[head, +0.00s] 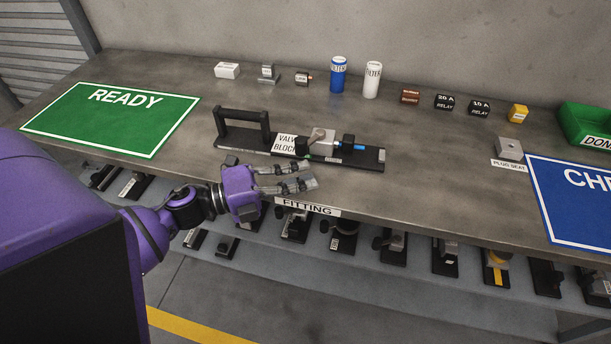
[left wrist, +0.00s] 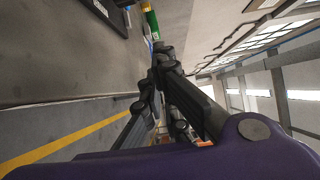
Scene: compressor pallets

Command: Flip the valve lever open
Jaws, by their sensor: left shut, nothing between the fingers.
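The valve block (head: 285,143) is a dark plate on the table, with a black handle (head: 242,127) standing at its left end. A light grey lever (head: 318,134) sits near its middle, beside a pale block. A black part with a blue piece (head: 360,147) is toward its right end. The lever's exact angle is hard to tell. My left gripper (head: 314,178) is in front of the valve block, near the table's front edge, shut and empty, apart from the lever. Its fingers also show in the left wrist view (left wrist: 158,68). My right gripper is not in view.
A green READY mat (head: 108,118) lies at left and a blue mat (head: 585,205) at right. Small parts, a blue can (head: 338,75) and a white can (head: 372,80) stand along the back. A plug seat (head: 509,149) and a green bin (head: 585,125) are at right. A lower shelf holds several units.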

